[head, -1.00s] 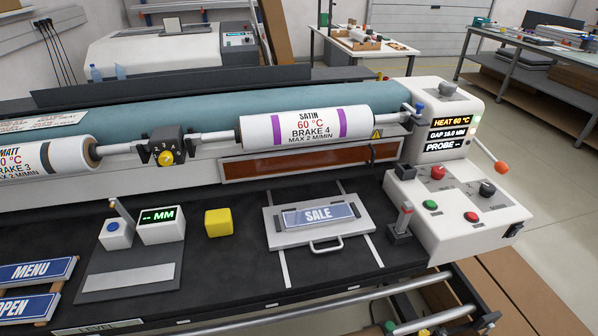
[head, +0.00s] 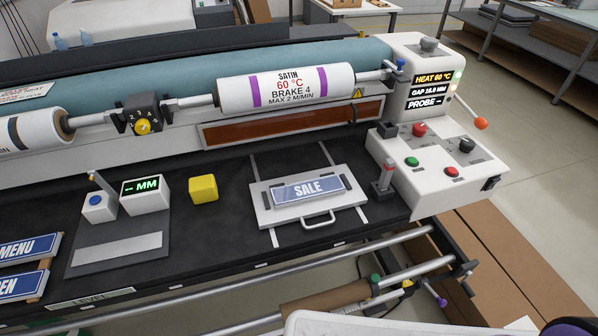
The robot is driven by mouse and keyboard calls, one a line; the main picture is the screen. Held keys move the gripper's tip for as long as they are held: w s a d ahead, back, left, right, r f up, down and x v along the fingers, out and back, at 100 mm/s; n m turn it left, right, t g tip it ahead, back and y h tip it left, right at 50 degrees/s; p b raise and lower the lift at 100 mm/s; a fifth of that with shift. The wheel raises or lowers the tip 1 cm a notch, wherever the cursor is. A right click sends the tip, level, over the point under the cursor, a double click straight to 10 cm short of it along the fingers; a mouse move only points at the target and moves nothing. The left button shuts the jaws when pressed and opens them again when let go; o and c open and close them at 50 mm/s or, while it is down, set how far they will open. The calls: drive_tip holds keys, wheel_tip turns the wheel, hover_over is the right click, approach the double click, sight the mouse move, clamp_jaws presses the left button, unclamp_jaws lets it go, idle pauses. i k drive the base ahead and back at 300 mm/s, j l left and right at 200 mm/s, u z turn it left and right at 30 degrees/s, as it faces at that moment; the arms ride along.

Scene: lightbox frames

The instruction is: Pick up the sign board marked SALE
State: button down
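The sign board marked SALE (head: 318,191) is a small blue board with white letters. It lies flat on a light grey plate (head: 265,213) with a front handle, on the machine's black bed. Small dark holders appear at the board's two ends. Nothing covers its face. My gripper cannot be made out. A white rounded part at the bottom right edge looks like part of my arm, well apart from the board.
A yellow block (head: 203,189) and a gauge with an MM display (head: 146,196) stand left of the plate. MENU (head: 22,249) and OPEN signs lie at far left. The roller labelled SATIN (head: 290,88) is behind. A control box (head: 437,172) with a small lever stands right.

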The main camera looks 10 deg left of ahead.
sight(285, 196)
drive_tip(key=j, duration=1.35)
drive_tip(key=u, duration=0.05)
